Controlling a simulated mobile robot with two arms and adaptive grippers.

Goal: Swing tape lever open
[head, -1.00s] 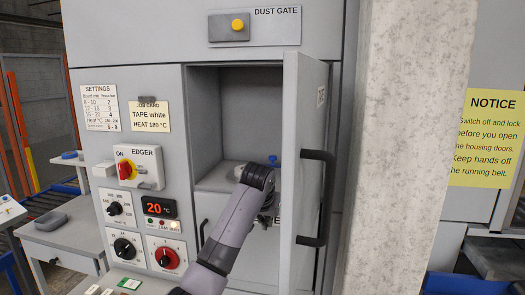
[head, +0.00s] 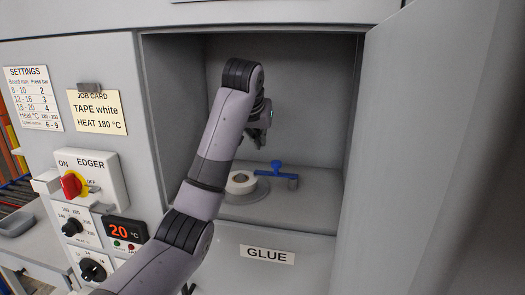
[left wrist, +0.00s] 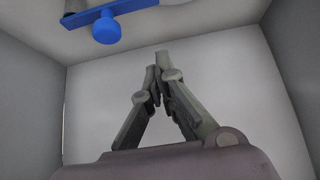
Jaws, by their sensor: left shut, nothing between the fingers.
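The blue tape lever (head: 277,169) sits on a short grey post on the compartment shelf, in the head view. Its blue bar points left toward a white tape roll (head: 241,182) lying on a grey disc. In the left wrist view the blue lever (left wrist: 105,25) shows at the upper left, with its round knob. My left gripper (head: 257,140) is inside the compartment, above and left of the lever, and apart from it. In the left wrist view the fingers (left wrist: 158,75) are shut and empty. My right gripper is in neither view.
The compartment's open door (head: 430,150) stands on the right. Side walls and the back wall enclose the shelf. A GLUE panel (head: 267,256) is below. The EDGER switch (head: 75,184), the job card (head: 97,112) and dials are on the left front.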

